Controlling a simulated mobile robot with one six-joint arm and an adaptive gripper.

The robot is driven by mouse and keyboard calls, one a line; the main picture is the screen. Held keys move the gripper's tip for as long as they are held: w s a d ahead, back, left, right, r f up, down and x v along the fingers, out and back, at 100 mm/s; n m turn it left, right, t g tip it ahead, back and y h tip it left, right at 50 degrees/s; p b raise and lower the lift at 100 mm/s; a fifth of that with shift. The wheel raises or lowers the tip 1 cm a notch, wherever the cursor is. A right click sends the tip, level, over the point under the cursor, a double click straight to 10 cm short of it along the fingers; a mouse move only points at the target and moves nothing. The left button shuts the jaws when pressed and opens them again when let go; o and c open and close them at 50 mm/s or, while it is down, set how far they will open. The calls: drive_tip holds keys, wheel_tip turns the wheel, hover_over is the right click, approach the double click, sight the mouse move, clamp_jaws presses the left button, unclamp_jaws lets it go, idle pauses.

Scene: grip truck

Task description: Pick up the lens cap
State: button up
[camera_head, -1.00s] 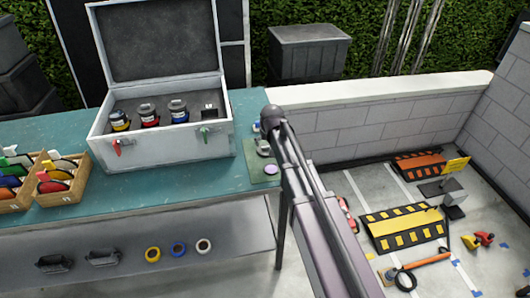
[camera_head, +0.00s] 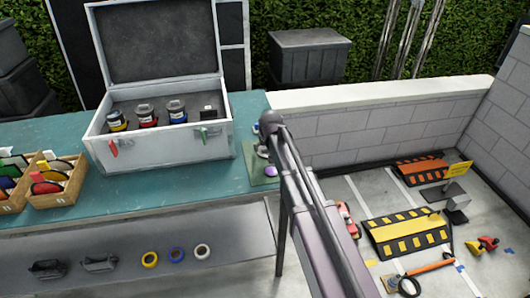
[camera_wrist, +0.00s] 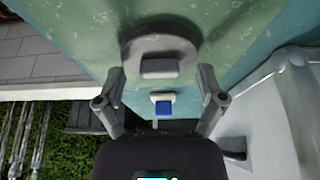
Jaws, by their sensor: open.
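In the wrist view, a round grey disc with a raised rectangular grip (camera_wrist: 160,50) lies on the green surface; it looks like the lens cap. My gripper (camera_wrist: 160,88) is open, one finger on each side of the picture, with nothing held. The disc shows beyond the fingertips, roughly centred between them. A small blue and white item (camera_wrist: 163,104) shows between the fingers, further down the picture.
A grey block wall (camera_head: 380,125) stands behind on the right.

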sight(266, 149)
drive_tip(key=c, duration=0.9)
drive_tip(key=shift+c, duration=0.2)
drive_tip(key=shift+r, duration=0.15)
wheel_tip(266, 149, up, 3)
drive_tip(key=p, duration=0.3)
drive_tip(key=s+d, duration=0.3)
drive_tip(key=s, duration=0.1)
drive_tip(key=s+d+r+p, duration=0.1)
drive_tip(key=s+d, duration=0.2)
drive_tip(key=s, duration=0.1)
drive_tip(key=s+d+p, duration=0.1)
drive_tip(key=s+d, duration=0.3)
drive_tip(key=shift+s+r, duration=0.3)
drive_tip(key=shift+r, duration=0.05)
drive_tip(key=shift+s, duration=0.15)
